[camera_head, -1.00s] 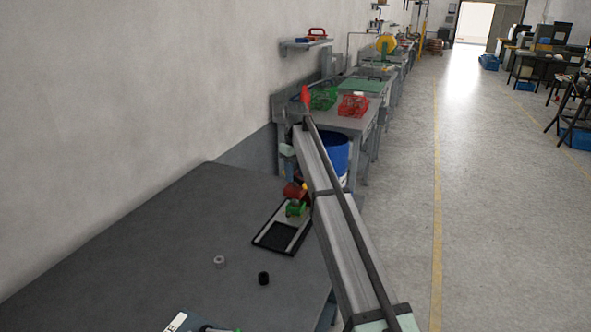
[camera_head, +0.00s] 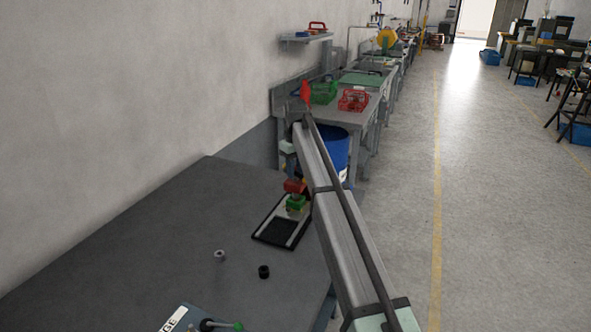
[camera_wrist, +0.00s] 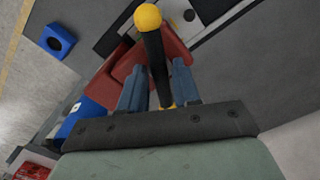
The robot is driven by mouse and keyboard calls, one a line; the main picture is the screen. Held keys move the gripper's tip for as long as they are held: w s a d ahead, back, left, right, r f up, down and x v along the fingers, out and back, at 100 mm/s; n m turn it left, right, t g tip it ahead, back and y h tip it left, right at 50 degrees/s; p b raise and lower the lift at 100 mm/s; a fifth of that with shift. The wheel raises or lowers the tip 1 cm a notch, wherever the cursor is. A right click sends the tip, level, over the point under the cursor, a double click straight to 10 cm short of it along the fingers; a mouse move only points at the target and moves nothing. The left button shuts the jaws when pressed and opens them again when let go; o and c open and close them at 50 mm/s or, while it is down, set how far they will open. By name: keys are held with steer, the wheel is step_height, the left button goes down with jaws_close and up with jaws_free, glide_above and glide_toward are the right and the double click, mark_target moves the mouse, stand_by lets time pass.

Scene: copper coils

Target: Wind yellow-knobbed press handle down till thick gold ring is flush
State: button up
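The red press (camera_head: 294,186) stands on the far end of the dark table, above a green part (camera_head: 295,202). In the wrist view, a black handle with a round yellow knob (camera_wrist: 147,17) runs across the red press body (camera_wrist: 112,78). My gripper (camera_wrist: 157,68) has its two blue-grey fingers on either side of the handle shaft, below the knob. A small gap shows on the left, but I cannot tell whether the fingers touch the shaft. A second yellow bit (camera_wrist: 167,105) shows between them. In the head view my gripper is hidden. I cannot make out the thick gold ring.
A black-edged tray (camera_head: 257,239) lies before the press. A grey ring (camera_head: 219,256) and a black ring (camera_head: 264,272) lie on the bare table (camera_head: 150,235). A blue drum (camera_head: 335,150) stands beyond the table. A green-knobbed lever (camera_head: 238,327) shows at the bottom edge.

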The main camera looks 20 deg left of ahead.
jaws_close()
steer(key=shift+f+m, duration=0.1)
steer(key=shift+m, duration=1.9)
steer(key=shift+f+m, duration=0.1)
steer(key=shift+m, duration=1.3)
steer(key=shift+o, duration=1.8)
jaws_free()
steer(key=shift+r, duration=3.55)
